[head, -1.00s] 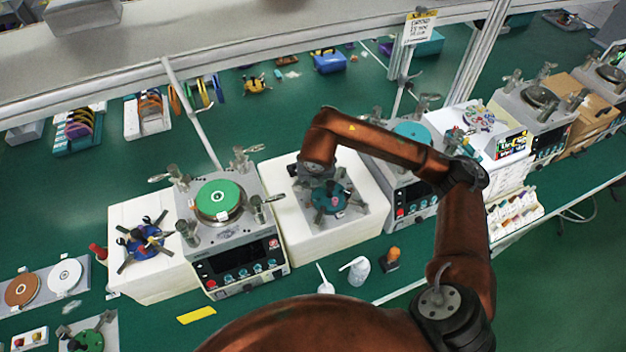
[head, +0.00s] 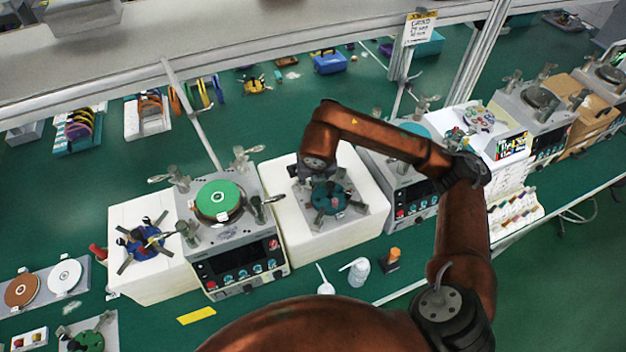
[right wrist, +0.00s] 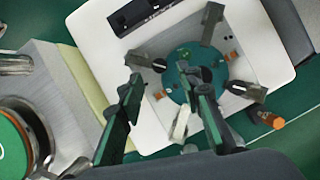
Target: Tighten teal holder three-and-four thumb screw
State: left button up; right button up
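The teal holder (head: 333,196) is a round disc with several grey arms around it. It sits on a grey plate on a white block in the head view. It also shows in the right wrist view (right wrist: 184,87), with dark and grey clamp pieces at its rim. I cannot tell which screw is the three-and-four one. My right gripper (head: 313,184) is over the far left side of the holder. In the right wrist view its two fingers (right wrist: 168,84) are spread apart with nothing held between them. The right finger overlaps the disc in that view. My left gripper is not in view.
A lapping machine with a green disc (head: 217,197) stands left of the white block (head: 290,232), and another machine (head: 410,195) stands right. A blue holder (head: 142,241) is at far left. A white bottle (head: 358,271) and an orange-capped bottle (head: 392,257) stand in front.

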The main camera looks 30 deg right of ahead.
jog(key=v, duration=0.8)
jog(key=shift+r, duration=0.25)
jog(key=shift+a, duration=0.15)
